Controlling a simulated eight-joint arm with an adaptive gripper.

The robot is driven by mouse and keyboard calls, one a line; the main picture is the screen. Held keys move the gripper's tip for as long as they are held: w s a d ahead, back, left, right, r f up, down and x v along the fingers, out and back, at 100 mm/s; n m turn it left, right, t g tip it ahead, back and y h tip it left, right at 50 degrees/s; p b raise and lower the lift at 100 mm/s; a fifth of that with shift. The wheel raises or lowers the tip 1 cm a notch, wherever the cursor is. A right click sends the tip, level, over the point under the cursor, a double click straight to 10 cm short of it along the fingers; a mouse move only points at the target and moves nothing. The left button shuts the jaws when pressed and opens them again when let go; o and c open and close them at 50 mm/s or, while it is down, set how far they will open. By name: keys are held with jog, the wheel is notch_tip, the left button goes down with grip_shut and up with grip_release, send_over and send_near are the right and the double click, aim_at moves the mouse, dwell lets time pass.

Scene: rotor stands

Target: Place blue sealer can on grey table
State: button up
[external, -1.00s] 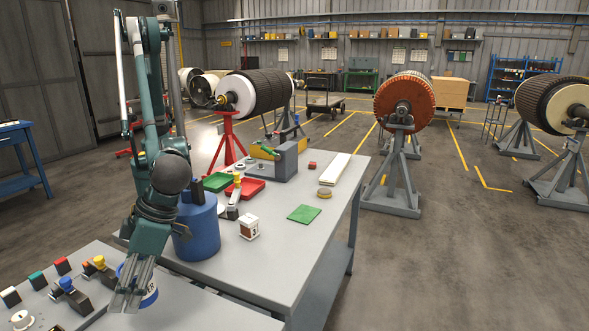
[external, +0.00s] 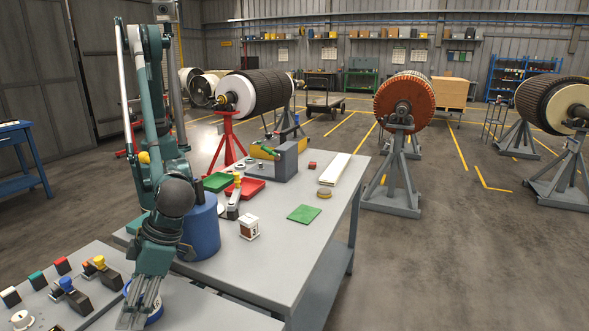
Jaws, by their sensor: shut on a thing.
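The blue sealer can (external: 154,313), blue with a white lettered band, is at the lower left of the external view. My gripper (external: 133,318) points down and is shut on it; the fingers hide much of the can. The can is over the near grey table (external: 215,310). Whether its base touches the top cannot be told. A longer grey table (external: 285,262) stands behind it.
Several coloured switch blocks (external: 68,292) and a white round part (external: 22,320) lie left of my gripper. The longer table bears a white block (external: 249,229), green mat (external: 303,214) and red tray (external: 246,189). Its front right part is clear.

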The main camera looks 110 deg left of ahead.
jog(key=shift+f, duration=0.15)
jog(key=o, duration=1.1)
jog(key=v, duration=1.2)
jog(key=shift+p, duration=0.35)
